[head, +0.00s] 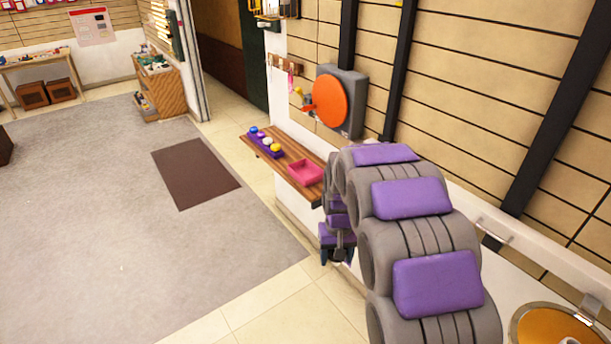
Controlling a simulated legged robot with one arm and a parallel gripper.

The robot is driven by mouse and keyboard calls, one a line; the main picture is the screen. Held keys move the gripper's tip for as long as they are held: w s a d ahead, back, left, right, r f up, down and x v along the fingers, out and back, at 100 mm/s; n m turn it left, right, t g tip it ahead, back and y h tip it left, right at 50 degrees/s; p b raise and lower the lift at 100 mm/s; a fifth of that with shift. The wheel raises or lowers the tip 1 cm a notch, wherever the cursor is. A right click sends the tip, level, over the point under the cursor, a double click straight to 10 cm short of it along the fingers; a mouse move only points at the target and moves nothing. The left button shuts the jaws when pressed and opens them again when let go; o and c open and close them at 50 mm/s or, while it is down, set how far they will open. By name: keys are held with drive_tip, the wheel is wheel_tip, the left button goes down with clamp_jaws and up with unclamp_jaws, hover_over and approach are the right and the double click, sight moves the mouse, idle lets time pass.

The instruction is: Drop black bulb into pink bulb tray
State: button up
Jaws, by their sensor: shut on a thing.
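The pink bulb tray (306,172) sits on the right end of a wooden wall shelf (292,159) and looks empty. My arm reaches in from the lower right, and my gripper (337,261) points down below and to the right of the tray, in front of the shelf's near end. It is shut on a small dark thing, which fits the black bulb (338,254). The bulb is small and partly hidden by the fingers.
A purple tray (271,152) with several coloured bulbs stands left of the pink tray. An orange disc on a grey wall mount (331,102) hangs above the shelf. Open floor with a brown mat (195,173) lies left.

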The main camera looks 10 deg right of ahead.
wheel_tip(320, 180, down, 3)
drive_tip(key=b, duration=0.3)
drive_tip(key=shift+f, duration=0.15)
